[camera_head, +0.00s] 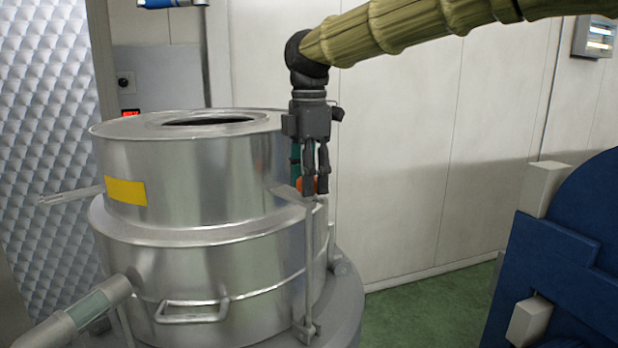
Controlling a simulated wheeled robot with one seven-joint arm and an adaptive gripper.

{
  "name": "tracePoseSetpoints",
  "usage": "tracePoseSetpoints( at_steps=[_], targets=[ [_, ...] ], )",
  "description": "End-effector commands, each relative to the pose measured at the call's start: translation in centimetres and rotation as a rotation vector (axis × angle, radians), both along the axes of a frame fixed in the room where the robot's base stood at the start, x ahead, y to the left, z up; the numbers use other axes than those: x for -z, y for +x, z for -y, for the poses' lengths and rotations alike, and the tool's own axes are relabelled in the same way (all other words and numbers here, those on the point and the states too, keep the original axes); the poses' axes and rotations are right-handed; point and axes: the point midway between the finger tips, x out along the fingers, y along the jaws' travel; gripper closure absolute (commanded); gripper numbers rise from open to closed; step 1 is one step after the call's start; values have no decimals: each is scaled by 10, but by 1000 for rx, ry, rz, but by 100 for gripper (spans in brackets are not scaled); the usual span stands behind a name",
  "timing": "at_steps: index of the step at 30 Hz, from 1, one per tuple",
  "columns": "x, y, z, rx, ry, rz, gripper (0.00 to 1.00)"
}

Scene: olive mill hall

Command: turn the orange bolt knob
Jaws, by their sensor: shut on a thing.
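The orange bolt knob (299,184) shows only in part between and behind the fingers of my gripper (316,185). It sits at the right side of a steel drum-shaped vessel (190,180), above a thin upright rod (309,245). My gripper points straight down from above and is shut on the knob. The fingers hide most of the knob, so its exact turn angle cannot be told.
The vessel has a round opening (208,121) on top, a yellow label (125,192) and a front handle (191,311). A blue machine (560,260) stands at the right. Green floor (420,315) is clear between them. A pale wall (440,150) stands behind.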

Motion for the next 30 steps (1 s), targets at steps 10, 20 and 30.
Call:
tracePoseSetpoints(
  at_steps=[10,20,30],
  targets=[
    [4,-1,-1,-102,-2,-6,81],
    [4,-1,-1,-105,-2,-6,81],
    [4,-1,-1,-104,-2,-6,81]
  ],
)
